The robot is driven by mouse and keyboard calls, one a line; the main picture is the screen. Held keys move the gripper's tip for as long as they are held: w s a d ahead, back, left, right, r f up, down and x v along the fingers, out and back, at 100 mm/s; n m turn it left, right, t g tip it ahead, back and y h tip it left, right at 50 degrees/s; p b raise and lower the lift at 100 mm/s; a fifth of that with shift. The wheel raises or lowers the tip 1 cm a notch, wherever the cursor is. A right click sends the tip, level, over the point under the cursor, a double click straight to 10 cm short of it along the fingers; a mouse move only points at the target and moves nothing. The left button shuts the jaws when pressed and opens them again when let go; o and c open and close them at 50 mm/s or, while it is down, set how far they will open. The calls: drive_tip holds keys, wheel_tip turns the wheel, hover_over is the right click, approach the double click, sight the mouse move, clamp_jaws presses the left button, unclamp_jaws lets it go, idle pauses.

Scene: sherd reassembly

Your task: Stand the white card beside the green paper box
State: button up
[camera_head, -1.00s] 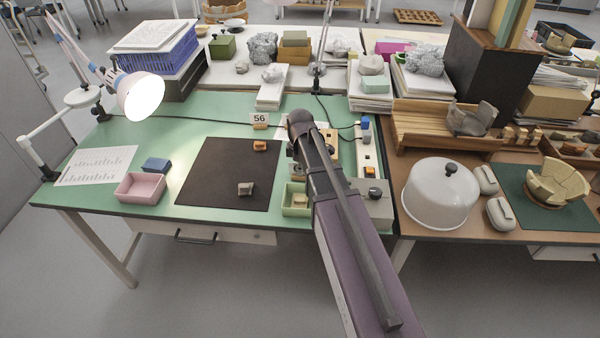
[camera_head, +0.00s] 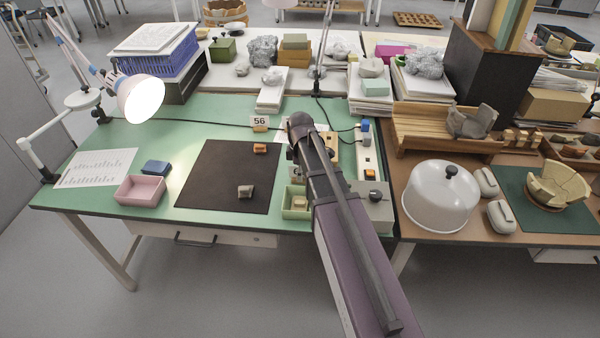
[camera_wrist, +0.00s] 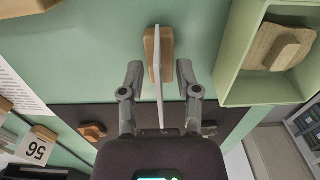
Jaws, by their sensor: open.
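In the wrist view, a thin white card (camera_wrist: 158,78), seen nearly edge-on, stands at a small wooden block (camera_wrist: 167,45). My gripper (camera_wrist: 158,75) is open, with one finger on each side of the card and a gap to each finger. The pale green paper box (camera_wrist: 236,65) is to the right of the gripper and holds a tan sherd (camera_wrist: 285,50). In the head view, the green box (camera_head: 290,207) lies at the table's front edge beside my arm. My arm hides the gripper and the card there.
A dark mat (camera_head: 215,185) with two small sherds lies left of the box. A number card marked 56 (camera_head: 259,122) stands behind it. A pink box (camera_head: 140,190) and a blue block (camera_head: 156,167) are further left. A grey device (camera_head: 375,205) stands right of my arm.

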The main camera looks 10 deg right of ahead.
drive_tip(key=shift+r, duration=0.15)
wheel_tip(320, 180, up, 12)
drive_tip(key=p, duration=1.2)
drive_tip(key=shift+s, duration=0.15)
idle(0.6)
drive_tip(key=s+m, duration=1.4)
drive_tip(key=s, duration=0.1)
drive_tip(key=shift+s, duration=0.4)
drive_tip(key=shift+a+r, duration=0.1)
drive_tip(key=shift+r+p, duration=0.25)
drive_tip(key=shift+p, duration=0.25)
